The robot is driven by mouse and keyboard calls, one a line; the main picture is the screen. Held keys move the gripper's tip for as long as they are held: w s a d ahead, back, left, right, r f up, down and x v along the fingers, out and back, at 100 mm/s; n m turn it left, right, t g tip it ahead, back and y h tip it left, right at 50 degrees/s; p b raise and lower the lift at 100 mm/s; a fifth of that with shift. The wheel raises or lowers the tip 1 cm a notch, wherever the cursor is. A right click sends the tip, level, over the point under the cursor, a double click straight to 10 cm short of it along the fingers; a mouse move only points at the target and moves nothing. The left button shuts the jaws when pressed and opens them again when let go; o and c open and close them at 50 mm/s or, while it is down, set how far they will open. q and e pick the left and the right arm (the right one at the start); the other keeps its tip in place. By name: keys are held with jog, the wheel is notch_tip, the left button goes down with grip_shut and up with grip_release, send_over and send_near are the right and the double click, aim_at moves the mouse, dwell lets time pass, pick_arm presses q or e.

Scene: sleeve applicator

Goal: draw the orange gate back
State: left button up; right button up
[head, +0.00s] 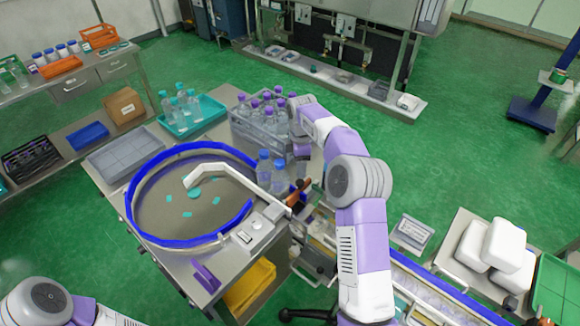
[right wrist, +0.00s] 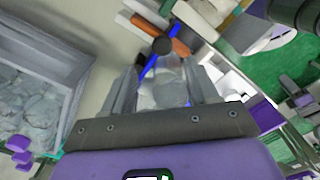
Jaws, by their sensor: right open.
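The orange gate (head: 299,192) is a small orange-brown bar at the right edge of the round turntable (head: 160,212), by the start of the conveyor. In the right wrist view the orange gate (right wrist: 181,48) lies beyond the fingertips, beside a dark round knob (right wrist: 162,46). My right gripper (head: 302,168) points down just above the gate, right of the blue-capped bottles. In the right wrist view its fingers (right wrist: 163,80) are apart, with a blurred clear shape between or beyond them. I cannot tell whether they touch anything. My left arm shows at the lower left; its gripper is out of view.
Two blue-capped bottles (head: 280,180) stand close to the left of my right gripper. A crate of purple-capped bottles (head: 262,130) is behind them. The conveyor (head: 430,285) runs to the lower right.

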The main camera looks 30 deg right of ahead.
aim_at(300, 182)
jog(key=f, duration=0.5)
jog(key=f+b, duration=0.1)
jog(key=f, duration=0.1)
jog(key=shift+s+f, duration=0.15)
jog(key=shift+s, duration=0.15)
grip_shut()
